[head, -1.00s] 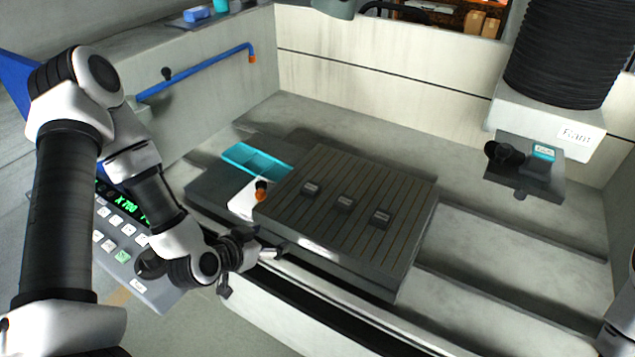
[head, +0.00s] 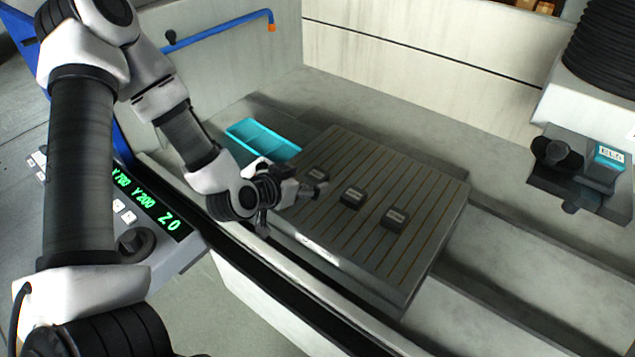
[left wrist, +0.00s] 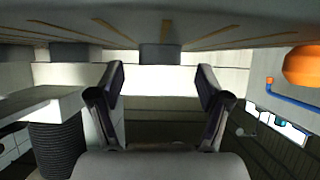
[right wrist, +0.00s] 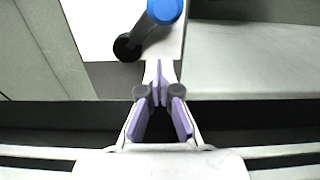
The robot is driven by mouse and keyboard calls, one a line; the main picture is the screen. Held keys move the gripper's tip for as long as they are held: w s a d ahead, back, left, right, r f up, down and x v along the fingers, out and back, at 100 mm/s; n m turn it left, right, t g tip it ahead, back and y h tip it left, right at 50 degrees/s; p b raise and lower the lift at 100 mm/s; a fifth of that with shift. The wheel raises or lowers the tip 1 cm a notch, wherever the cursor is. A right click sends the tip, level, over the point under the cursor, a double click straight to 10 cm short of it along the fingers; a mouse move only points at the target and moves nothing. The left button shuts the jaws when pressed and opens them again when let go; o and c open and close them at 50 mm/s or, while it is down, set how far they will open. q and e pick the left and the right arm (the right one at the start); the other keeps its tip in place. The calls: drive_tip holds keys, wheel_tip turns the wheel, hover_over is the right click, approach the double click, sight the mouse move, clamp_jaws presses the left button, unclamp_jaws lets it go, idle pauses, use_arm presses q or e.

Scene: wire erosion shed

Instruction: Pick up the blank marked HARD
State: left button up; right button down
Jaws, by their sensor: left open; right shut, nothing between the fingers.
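Three small dark grey blanks lie in a row on the slatted plate: a left one (head: 317,174), a middle one (head: 353,195) and a right one (head: 394,217). Each has a pale label on top, too small to read, so I cannot tell which says HARD. My left gripper (head: 312,191) is open at the plate's left part, close to the left blank and partly in front of it. In the left wrist view, a grey blank (left wrist: 160,53) shows ahead between the open fingers (left wrist: 161,82), apart from them. My right gripper (right wrist: 158,92) is shut and empty in the right wrist view.
The slatted plate (head: 425,190) has free room around the blanks. A turquoise compartment tray (head: 262,138) lies behind its left end. A dark machine head with a turquoise label (head: 610,156) hangs at the right. A control panel (head: 170,225) stands at the front left.

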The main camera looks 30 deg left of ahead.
sight(312, 179)
use_arm(q)
drive_tip(key=shift+x, duration=1.5)
clamp_jaws()
